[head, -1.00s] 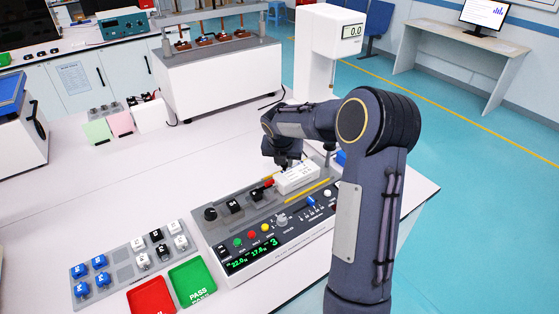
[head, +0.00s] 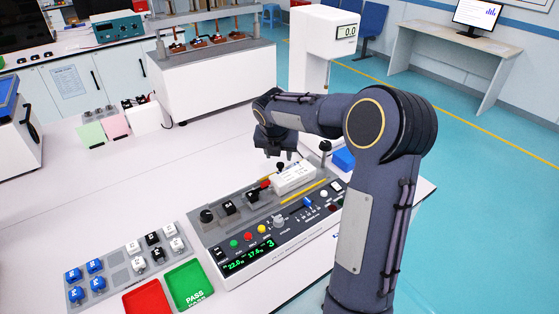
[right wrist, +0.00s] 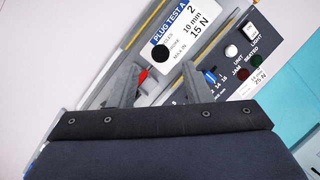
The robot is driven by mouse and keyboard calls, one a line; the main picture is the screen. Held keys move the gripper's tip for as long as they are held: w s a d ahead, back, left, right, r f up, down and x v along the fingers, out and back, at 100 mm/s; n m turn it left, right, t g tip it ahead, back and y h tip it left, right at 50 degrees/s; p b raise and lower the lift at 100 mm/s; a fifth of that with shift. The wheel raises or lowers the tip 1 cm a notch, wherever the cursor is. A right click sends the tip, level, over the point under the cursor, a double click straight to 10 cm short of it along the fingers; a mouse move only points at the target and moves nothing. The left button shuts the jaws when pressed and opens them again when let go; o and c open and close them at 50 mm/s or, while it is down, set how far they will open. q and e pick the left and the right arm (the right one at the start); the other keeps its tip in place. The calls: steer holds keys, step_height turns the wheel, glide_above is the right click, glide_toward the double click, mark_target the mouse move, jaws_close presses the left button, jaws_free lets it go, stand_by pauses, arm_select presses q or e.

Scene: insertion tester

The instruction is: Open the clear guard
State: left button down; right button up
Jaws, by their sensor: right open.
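The insertion tester (head: 270,225) is a grey console on the white bench in the head view. I cannot make out a clear guard on it; any clear panel is too faint to tell. A white carriage block (head: 294,178) sits toward its right end, and its "PLUG TEST A" label (right wrist: 185,30) shows in the right wrist view. My right gripper (head: 277,154) is open and empty, above and behind the block. In the right wrist view its two fingers (right wrist: 160,74) point at the tester, apart, with the label beyond them. My left gripper is not in view.
A red tray (head: 148,298) and a green PASS tray (head: 189,285) lie at the front left. A holder with blue, white and black plugs (head: 130,262) stands left of the tester. A white force gauge column (head: 325,45) rises behind. The bench left of the tester is largely clear.

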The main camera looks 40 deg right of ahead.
steer(key=shift+v, duration=1.35)
steer(key=s+a+m+t+y, duration=0.1)
steer(key=s+a+m+y, duration=0.2)
steer(key=s+a+m, duration=0.7)
steer(key=s+a+m+t+y, duration=0.1)
steer(key=s+a+m+y, duration=0.3)
steer(key=s+a+m, duration=0.7)
steer(key=s+m, duration=0.7)
steer(key=shift+a+t, duration=0.25)
steer(key=shift+t, duration=0.15)
